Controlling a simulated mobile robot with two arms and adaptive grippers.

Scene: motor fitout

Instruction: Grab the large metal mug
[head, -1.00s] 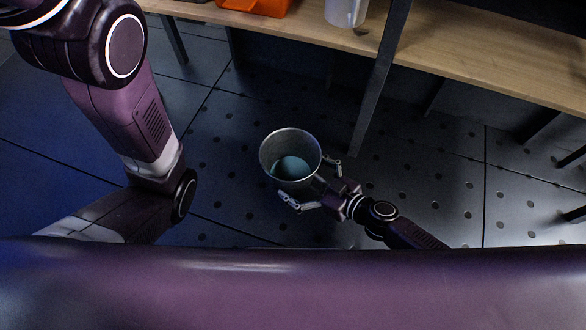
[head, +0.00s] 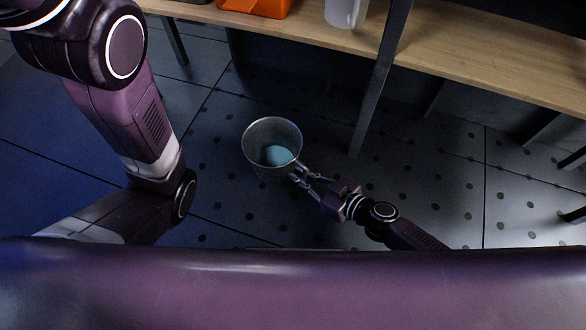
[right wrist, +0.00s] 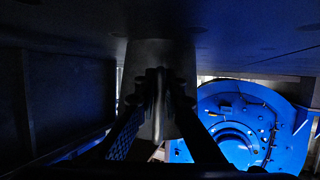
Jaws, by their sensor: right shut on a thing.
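The large metal mug (head: 247,150) is a grey, open-topped vessel with a pale blue-green patch inside, in the middle of the head view. My right gripper (head: 298,178) reaches it from the lower right and is shut on its near right side. In the right wrist view the mug (right wrist: 150,55) stands straight ahead as a dim grey shape. The fingers of the right gripper (right wrist: 158,88) close together on a narrow upright part in front of it, seemingly its handle. My left arm shows at the left of the head view, but its gripper is out of view.
A wooden bench (head: 460,55) runs along the top right, with a dark leg (head: 378,85) near the mug. An orange bin (head: 258,7) and a pale container (head: 345,10) are on it. The perforated floor looks clear. A large blue round machine (right wrist: 245,125) shows in the right wrist view.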

